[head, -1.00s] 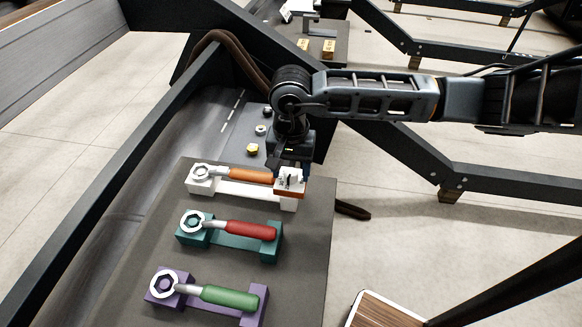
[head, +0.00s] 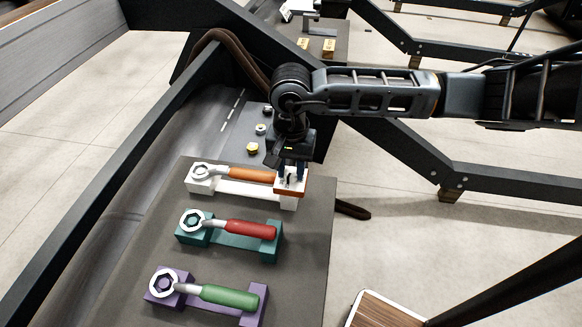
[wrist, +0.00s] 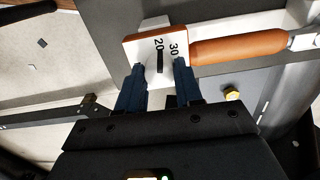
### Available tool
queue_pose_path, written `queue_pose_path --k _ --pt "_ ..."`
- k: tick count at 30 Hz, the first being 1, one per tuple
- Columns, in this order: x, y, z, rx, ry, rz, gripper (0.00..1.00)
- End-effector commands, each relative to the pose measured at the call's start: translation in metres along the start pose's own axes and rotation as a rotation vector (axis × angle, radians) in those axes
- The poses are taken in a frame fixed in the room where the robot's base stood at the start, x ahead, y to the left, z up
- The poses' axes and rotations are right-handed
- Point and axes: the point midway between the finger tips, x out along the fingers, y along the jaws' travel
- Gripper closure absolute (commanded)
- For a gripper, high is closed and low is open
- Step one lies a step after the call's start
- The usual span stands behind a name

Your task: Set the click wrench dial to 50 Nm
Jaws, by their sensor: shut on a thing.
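The click wrench with the orange handle (head: 248,175) lies in a white cradle (head: 235,188), its ring head at the left. At its right end is a block with an orange edge and a white dial face (wrist: 146,50). The numbers 20 and 30 show on the dial in the wrist view, with a dark bar close beneath the 20. Other numbers are hidden. My gripper (wrist: 160,74) has one finger on each side of the dial's middle and is shut on the dial. It also shows over the block in the head view (head: 291,176).
A red-handled wrench (head: 250,230) in a teal cradle and a green-handled wrench (head: 229,297) in a purple cradle lie nearer on the same dark board (head: 312,255). Several bolts, one yellow (head: 252,149), stand beyond. A dark beam (head: 390,150) runs behind my gripper.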

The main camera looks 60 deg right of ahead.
Motion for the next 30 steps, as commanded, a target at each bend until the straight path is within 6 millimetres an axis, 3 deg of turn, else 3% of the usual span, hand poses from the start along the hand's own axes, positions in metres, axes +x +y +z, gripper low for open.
queue_pose_path --k 8,30 --pt "0.0025 0.0001 -0.0009 0.161 0.004 0.000 0.95" --pt "0.0041 0.0000 -0.0002 0.857 0.002 -0.002 0.95"
